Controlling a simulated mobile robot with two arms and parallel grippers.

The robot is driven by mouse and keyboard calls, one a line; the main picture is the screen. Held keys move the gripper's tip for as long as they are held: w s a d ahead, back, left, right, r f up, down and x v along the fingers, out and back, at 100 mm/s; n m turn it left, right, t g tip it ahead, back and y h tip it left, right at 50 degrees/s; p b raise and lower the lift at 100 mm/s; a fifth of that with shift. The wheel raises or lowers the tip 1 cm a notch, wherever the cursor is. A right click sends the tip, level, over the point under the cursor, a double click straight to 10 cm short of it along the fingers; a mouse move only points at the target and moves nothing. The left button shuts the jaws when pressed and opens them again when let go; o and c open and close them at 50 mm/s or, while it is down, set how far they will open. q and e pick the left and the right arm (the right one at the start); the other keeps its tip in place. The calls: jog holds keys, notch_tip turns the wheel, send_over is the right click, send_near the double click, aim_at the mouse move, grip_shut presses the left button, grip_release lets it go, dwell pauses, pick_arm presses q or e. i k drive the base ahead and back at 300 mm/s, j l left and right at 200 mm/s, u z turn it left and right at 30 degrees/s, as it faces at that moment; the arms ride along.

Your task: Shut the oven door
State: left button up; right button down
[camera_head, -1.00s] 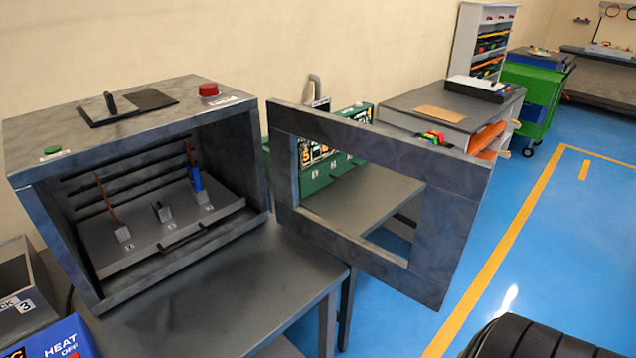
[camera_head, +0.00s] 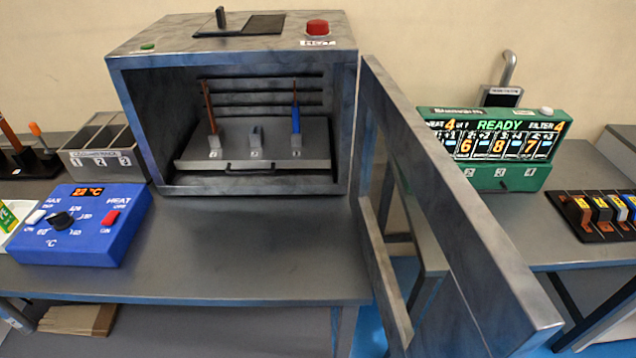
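The oven (camera_head: 235,60) is a grey box on the table, with its front uncovered. Its door (camera_head: 440,190) is a grey frame with a window opening, hinged at the oven's right side. The door stands wide open and juts toward me past the table's right edge. Inside the oven is a tray (camera_head: 255,150) with a front handle and several small holders. A copper-coloured bar (camera_head: 209,105) and a bar with a blue part (camera_head: 296,118) stand upright in the outer holders. Neither of my grippers is in view.
A blue heat control box (camera_head: 80,225) and a grey compartment bin (camera_head: 100,148) stand left of the oven. A green display unit reading READY (camera_head: 492,148) stands on another table behind the door. The tabletop (camera_head: 250,255) before the oven is clear.

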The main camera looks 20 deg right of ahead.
aim_at(489, 303)
jog(key=k+l, duration=0.15)
jog(key=l, duration=0.25)
jog(key=k+l, duration=0.15)
jog(key=l, duration=0.25)
jog(key=k+l, duration=0.15)
jog(key=l, duration=0.3)
